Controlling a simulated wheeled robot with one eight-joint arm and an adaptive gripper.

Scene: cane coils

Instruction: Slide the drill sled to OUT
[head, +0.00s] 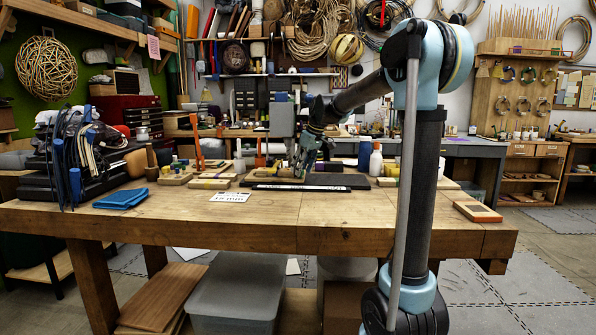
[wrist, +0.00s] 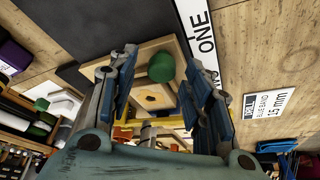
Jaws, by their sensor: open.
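My gripper (head: 303,170) hangs over the back middle of the wooden workbench. In the wrist view its two blue-padded fingers are spread apart (wrist: 158,75). Between and beyond them is a green round knob (wrist: 161,67) on a pale square wooden piece (wrist: 148,88) with a dark hole; I cannot tell for sure whether this is the drill sled. The fingers do not visibly grip the knob. A white lettered strip (wrist: 199,38) beside it shows "ONE"; no OUT mark is readable. A card (wrist: 268,104) reads "DRILL BLUE BAND 1.5 mm"; it also lies on the bench in the head view (head: 230,197).
A dark mat (wrist: 100,32) lies by the wooden piece. White bottles (head: 375,160), small wooden blocks (head: 210,184) and orange clamps (head: 197,145) stand around it. A blue cloth (head: 121,199) and tool rack are at left. The bench front (head: 260,225) is mostly clear.

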